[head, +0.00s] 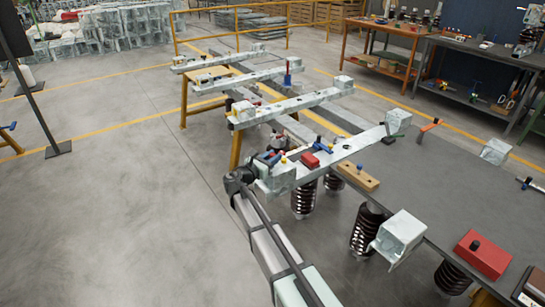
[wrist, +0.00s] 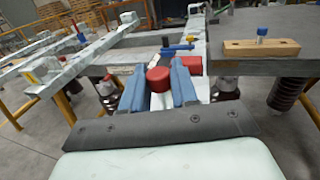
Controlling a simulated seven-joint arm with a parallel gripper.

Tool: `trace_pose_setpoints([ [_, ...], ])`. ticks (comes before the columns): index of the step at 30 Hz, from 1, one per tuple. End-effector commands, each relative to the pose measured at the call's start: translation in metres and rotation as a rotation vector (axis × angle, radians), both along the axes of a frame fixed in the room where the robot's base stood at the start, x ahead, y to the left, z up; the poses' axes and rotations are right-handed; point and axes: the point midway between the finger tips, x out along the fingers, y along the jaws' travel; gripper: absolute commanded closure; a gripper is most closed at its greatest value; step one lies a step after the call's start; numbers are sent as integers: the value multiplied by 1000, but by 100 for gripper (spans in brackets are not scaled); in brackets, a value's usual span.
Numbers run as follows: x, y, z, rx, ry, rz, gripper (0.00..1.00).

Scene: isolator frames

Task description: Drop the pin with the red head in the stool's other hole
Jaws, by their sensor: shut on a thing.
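My gripper (wrist: 165,68) shows its two blue fingers in the wrist view, shut on the pin with the red head (wrist: 158,79). The red head sits between the fingers; its shank is hidden. In the head view my gripper (head: 269,157) is over the near end of the nearest galvanised beam (head: 343,148). A pale wooden block (wrist: 240,50) on the grey table carries an upright pin with a blue head (wrist: 262,31); the block also shows in the head view (head: 365,181).
A red block (head: 310,160) and a blue T-handled tool (head: 323,147) lie close to my gripper.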

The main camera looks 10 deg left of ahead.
Motion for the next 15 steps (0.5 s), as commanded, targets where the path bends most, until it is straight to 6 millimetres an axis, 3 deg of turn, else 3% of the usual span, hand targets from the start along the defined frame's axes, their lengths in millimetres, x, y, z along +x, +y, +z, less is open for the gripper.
trace_pose_setpoints([
  [15,0,0,-10,1,0,0,100],
])
